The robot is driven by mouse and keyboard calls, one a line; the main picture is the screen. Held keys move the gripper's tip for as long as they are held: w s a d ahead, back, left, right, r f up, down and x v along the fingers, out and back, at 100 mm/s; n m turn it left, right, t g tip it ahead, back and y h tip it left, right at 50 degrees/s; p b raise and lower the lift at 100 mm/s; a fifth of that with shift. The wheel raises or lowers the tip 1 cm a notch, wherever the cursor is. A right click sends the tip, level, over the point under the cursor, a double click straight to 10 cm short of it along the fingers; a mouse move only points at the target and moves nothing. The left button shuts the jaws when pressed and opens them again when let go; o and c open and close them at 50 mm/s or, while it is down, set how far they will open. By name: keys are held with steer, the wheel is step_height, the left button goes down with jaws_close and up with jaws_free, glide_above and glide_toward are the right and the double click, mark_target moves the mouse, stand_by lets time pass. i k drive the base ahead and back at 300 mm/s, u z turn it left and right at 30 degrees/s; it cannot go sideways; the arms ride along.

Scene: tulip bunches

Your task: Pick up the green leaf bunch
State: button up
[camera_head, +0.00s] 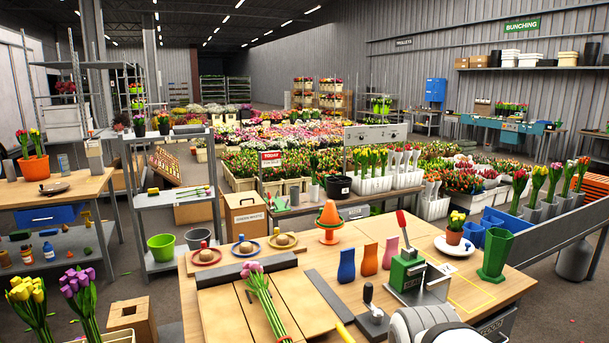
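A tulip bunch (262,300) with pink-lilac heads and long green stems and leaves lies on the wooden bench (222,315), heads pointing away from me. Its lower end is cut off by the bottom edge of the picture. Thin green stems (193,192) also lie on the grey trolley shelf at the left, too small to make out well. I cannot tell which of these is the green leaf bunch; no bunch of leaves alone shows clearly. A rounded white part of my arm shows at the bottom right of the bench. My gripper is not in view.
On the bench stand an orange cone (329,222), several small vases including a blue one (346,266), a green press with a red handle (408,272), and a green vase (495,255). Dark bars (246,269) edge the boards around the bunch. Yellow and purple tulips (27,305) stand at lower left.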

mark_target(313, 162)
steer(key=z, duration=2)
steer(key=i, duration=7.5)
